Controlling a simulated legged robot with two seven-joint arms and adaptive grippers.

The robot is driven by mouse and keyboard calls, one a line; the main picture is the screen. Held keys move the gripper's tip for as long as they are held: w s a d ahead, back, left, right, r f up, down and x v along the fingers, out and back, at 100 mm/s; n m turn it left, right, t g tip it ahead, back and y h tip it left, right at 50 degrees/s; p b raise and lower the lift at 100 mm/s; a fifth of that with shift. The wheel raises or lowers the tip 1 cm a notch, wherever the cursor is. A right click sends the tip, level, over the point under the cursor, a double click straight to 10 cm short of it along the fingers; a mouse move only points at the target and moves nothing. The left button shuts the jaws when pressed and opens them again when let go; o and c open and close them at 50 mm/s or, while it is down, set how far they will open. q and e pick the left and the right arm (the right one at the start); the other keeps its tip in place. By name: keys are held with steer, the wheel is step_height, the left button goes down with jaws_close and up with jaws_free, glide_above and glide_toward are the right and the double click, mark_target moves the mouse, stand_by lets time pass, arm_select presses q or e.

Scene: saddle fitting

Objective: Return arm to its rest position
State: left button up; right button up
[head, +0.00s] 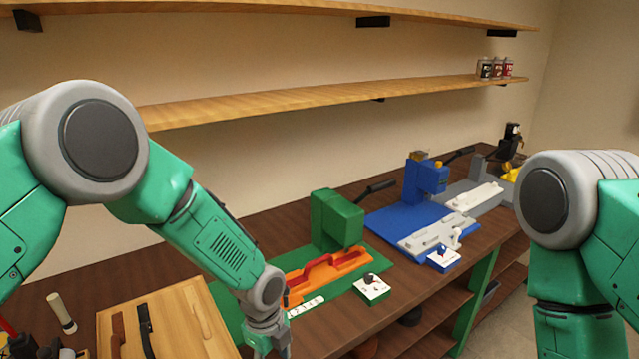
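My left arm reaches in from the left and bends down to my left gripper (268,345) at the bottom edge of the head view. It is near the front of the green station, left of the orange fixture (325,272). Its fingertips are cut off, so its opening and any held thing cannot be told. My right arm comes in from the right and bends down past the bottom edge. My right gripper is out of view.
A green machine (338,218), a blue machine (424,178) and a grey station (478,194) stand along the dark bench. A wooden board (180,312) with dark strips lies at lower left. Small control boxes (372,290) sit near the front edge. Shelves (300,97) run above.

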arm_select(q)
steer(key=s+a+f+n, duration=0.4)
steer(key=s+n, duration=0.1)
steer(key=s, duration=0.2)
steer(key=s+a+f+n, duration=0.3)
steer(key=s+n, duration=0.3)
steer(key=s, duration=0.1)
steer(key=s+a+n, duration=1.2)
steer(key=s+n, duration=0.1)
steer(key=s, duration=0.2)
step_height(320, 180, down, 16)
steer(key=t+b, duration=0.1)
steer(key=b, duration=1.6)
steer(key=shift+f+n+y, duration=0.15)
steer(key=shift+n+y, duration=0.15)
steer(key=shift+y, duration=0.1)
